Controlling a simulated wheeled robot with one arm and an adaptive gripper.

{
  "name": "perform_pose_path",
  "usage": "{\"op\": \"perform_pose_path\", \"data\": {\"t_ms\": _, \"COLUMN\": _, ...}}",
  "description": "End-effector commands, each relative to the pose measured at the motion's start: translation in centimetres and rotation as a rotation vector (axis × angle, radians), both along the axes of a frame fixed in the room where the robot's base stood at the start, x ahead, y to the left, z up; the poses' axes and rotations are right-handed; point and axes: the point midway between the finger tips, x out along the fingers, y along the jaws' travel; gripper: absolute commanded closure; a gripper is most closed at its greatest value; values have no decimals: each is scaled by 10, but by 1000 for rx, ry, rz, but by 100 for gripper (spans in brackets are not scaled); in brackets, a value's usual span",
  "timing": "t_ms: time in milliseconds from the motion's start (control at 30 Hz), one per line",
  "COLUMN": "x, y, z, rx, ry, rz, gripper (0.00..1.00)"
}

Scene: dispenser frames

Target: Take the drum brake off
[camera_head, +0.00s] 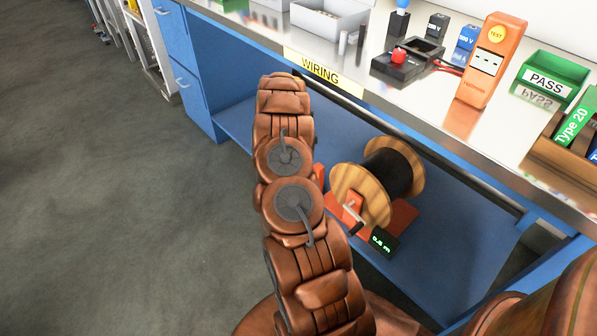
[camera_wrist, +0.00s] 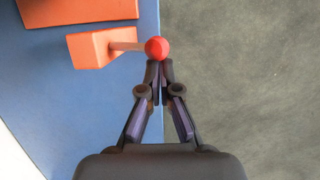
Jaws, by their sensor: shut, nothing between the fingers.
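The drum (camera_head: 391,172) is a reel with wooden flanges and a black winding, on an orange stand (camera_head: 401,216) on the blue lower shelf. In the wrist view, an orange block (camera_wrist: 88,48) carries a short rod ending in a red ball knob (camera_wrist: 156,48), which looks like the brake lever. My gripper (camera_wrist: 160,68) is shut and empty, its fingertips right at the near edge of the knob. I cannot tell if they touch it. In the head view my arm hides the gripper and the knob; a bit of orange (camera_head: 319,174) shows beside the arm.
A small display (camera_head: 381,242) reading about 0.8 m and a crank (camera_head: 353,221) are at the drum's near side. The bench top (camera_head: 420,100) overhangs the shelf, with a WIRING label (camera_head: 322,71), an orange tester (camera_head: 490,62) and a green PASS bin (camera_head: 548,80) above. Open floor (camera_head: 110,200) lies left.

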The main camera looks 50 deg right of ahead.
Motion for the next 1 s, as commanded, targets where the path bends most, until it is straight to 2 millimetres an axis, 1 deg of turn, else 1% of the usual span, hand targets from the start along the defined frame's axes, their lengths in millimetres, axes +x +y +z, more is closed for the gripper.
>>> {"op": "perform_pose_path", "data": {"t_ms": 200, "x": -1, "y": 0, "z": 0, "rx": 1, "ry": 3, "rz": -1, "gripper": 100}}
{"op": "perform_pose_path", "data": {"t_ms": 333, "x": 1, "y": 0, "z": 6, "rx": 0, "ry": 3, "rz": -1, "gripper": 100}}
{"op": "perform_pose_path", "data": {"t_ms": 467, "x": 5, "y": 0, "z": 21, "rx": 0, "ry": 2, "rz": -1, "gripper": 100}}
{"op": "perform_pose_path", "data": {"t_ms": 667, "x": 16, "y": 1, "z": 52, "rx": -2, "ry": -2, "rz": 1, "gripper": 100}}
{"op": "perform_pose_path", "data": {"t_ms": 767, "x": 24, "y": 2, "z": 47, "rx": 0, "ry": 4, "rz": 1, "gripper": 100}}
{"op": "perform_pose_path", "data": {"t_ms": 1000, "x": 48, "y": 5, "z": 48, "rx": 0, "ry": 1, "rz": 0, "gripper": 100}}
